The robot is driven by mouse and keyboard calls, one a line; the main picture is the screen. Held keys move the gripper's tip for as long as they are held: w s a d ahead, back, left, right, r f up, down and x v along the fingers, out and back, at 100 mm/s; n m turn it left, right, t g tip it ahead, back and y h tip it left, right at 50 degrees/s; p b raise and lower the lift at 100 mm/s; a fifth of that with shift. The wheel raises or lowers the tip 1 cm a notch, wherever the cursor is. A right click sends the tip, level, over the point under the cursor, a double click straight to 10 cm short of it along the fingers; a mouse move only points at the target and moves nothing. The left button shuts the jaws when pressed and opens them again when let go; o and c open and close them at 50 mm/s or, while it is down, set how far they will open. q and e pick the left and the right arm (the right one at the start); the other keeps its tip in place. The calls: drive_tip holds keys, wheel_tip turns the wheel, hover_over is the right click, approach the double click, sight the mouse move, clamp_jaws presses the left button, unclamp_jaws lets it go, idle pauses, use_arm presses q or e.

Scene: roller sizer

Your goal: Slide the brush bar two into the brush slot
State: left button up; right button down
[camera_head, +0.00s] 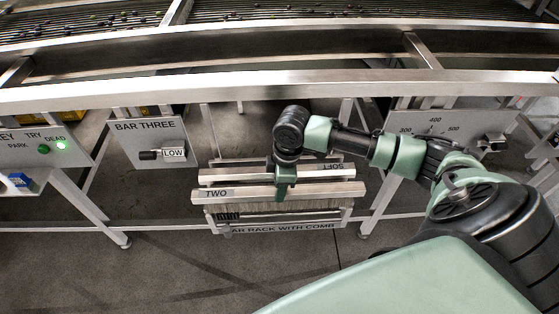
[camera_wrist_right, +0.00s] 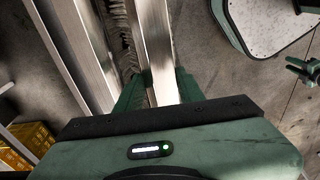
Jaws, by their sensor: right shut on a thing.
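Brush bar two (camera_head: 238,194) is a long metal bar marked TWO with pale bristles hanging below it. It lies level at the front of the bar rack (camera_head: 335,226). My right gripper (camera_head: 283,188) comes down from above and is shut on the bar near its middle. In the right wrist view the bar (camera_wrist_right: 157,45) runs between the fingers. I cannot make out the brush slot for certain. A small green pronged part at the right edge of the wrist view may be my left gripper; its state is unclear.
Another bar (camera_head: 320,171), marked SOFT upside down, lies just behind bar two. A BAR THREE panel (camera_head: 150,142) with a LOW handle stands left, and a dial panel (camera_head: 425,125) stands right. The machine's long rail (camera_head: 200,88) crosses above. The floor in front is clear.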

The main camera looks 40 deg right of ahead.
wheel_tip(320, 180, up, 17)
drive_tip(key=shift+f, duration=0.15)
